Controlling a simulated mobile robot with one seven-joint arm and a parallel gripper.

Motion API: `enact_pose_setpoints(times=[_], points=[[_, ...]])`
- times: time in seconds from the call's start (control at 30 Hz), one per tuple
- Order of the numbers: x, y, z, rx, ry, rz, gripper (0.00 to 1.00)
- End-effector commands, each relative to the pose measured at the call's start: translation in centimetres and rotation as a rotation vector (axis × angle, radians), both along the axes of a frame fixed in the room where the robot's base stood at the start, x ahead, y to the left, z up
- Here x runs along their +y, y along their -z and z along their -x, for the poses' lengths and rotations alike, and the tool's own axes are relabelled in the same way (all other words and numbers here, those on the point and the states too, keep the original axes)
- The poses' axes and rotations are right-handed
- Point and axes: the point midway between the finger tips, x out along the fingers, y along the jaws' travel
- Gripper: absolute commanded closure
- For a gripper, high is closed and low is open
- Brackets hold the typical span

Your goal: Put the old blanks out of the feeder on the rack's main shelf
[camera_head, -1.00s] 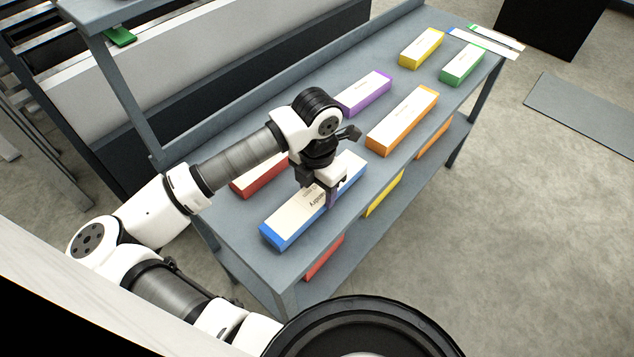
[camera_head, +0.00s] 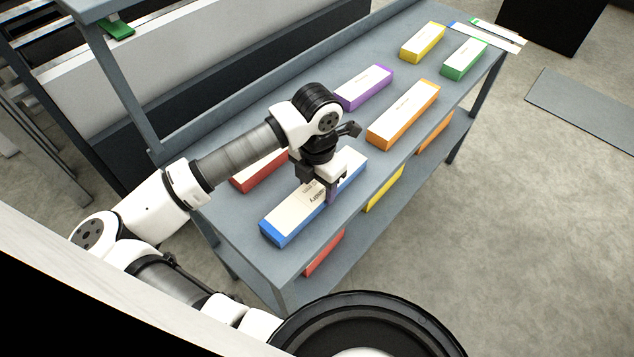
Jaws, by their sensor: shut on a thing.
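A long blue box-shaped stack with a white printed top (camera_head: 289,219) lies along the near part of the rack's grey upper shelf (camera_head: 246,262). My gripper (camera_head: 331,190) points down over the middle of this stack and is shut on it. My wrist and fingers hide part of its middle, and its far end shows beyond them. I cannot tell whether its underside touches the shelf. The feeder cannot be made out for certain. A small green piece (camera_head: 117,31) shows by the machine at the upper left.
Red (camera_head: 262,172), purple (camera_head: 364,88), orange (camera_head: 403,115), yellow (camera_head: 422,43) and green (camera_head: 464,58) stacks share the upper shelf. Flat sheets (camera_head: 484,40) lie at its far end. More stacks sit on the lower shelf. A post (camera_head: 125,85) rises at the left. Floor at right is open.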

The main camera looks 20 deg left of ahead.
Motion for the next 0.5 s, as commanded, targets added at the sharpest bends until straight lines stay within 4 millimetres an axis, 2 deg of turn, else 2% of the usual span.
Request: enact_pose_setpoints(times=[0.17, 0.2, 0.4, 0.5], points=[[-0.01, 0.31, -0.02, -0.001, 0.0, -0.001, 0.8], [-0.01, 0.28, -0.02, -0.001, 0.0, -0.001, 0.42], [0.0, 0.23, -0.01, -0.001, 0.0, 0.0, 0.18], [0.0, 0.24, -0.01, 0.0, 0.0, 0.0, 0.18]])
